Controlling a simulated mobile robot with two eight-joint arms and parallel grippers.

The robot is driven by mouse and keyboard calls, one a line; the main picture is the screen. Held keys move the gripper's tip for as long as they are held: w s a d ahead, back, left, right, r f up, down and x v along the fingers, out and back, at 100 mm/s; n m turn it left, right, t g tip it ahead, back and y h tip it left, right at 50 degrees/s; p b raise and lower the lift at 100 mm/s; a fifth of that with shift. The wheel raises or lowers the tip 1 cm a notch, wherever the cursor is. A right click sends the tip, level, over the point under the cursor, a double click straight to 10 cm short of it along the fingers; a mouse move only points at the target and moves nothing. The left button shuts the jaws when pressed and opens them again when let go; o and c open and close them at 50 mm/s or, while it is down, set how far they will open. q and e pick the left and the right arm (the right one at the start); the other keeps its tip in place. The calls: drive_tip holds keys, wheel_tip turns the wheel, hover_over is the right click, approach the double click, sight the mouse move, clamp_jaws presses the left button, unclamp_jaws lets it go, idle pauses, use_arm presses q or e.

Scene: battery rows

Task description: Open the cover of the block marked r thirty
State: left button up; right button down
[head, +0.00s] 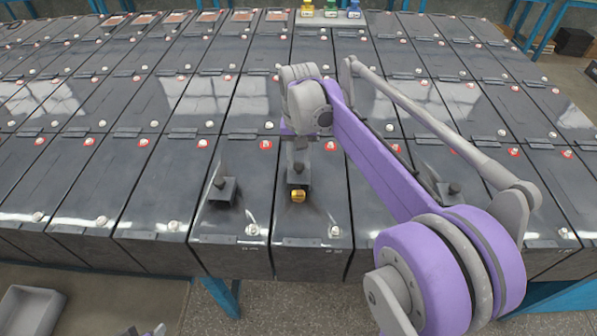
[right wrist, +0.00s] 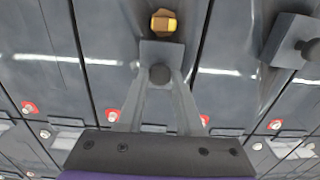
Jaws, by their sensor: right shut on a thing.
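My right gripper (head: 299,163) points down at a front-row block (head: 312,226) in the head view. Its fingers (right wrist: 160,76) are shut on the black knob of a small grey cover (right wrist: 161,50) in the right wrist view. The cover also shows in the head view (head: 299,178). A brass-coloured piece (head: 298,196) shows bare beside the cover, on its near side; it also shows in the right wrist view (right wrist: 163,22). I cannot read any block marking. A small dark part at the bottom edge of the head view may be my left gripper; its fingers cannot be made out.
Similar grey knobbed covers sit on the neighbouring block to the left (head: 223,190) and on one to the right (head: 449,192). Rows of dark blocks with red-ringed and pale terminals stretch back. A grey bin (head: 30,308) stands lower left. Coloured items (head: 331,9) stand at the far edge.

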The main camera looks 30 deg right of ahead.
drive_tip(key=shift+w+d, duration=0.4)
drive_tip(key=shift+w, duration=0.25)
drive_tip(key=shift+w+d, duration=0.35)
drive_tip(key=shift+w, duration=0.25)
drive_tip(key=c, duration=0.5)
unclamp_jaws()
drive_tip(key=shift+s, duration=0.1)
drive_tip(key=shift+c, duration=0.2)
wheel_tip(320, 180, up, 11)
drive_tip(key=p, duration=0.1)
drive_tip(key=shift+f, duration=0.15)
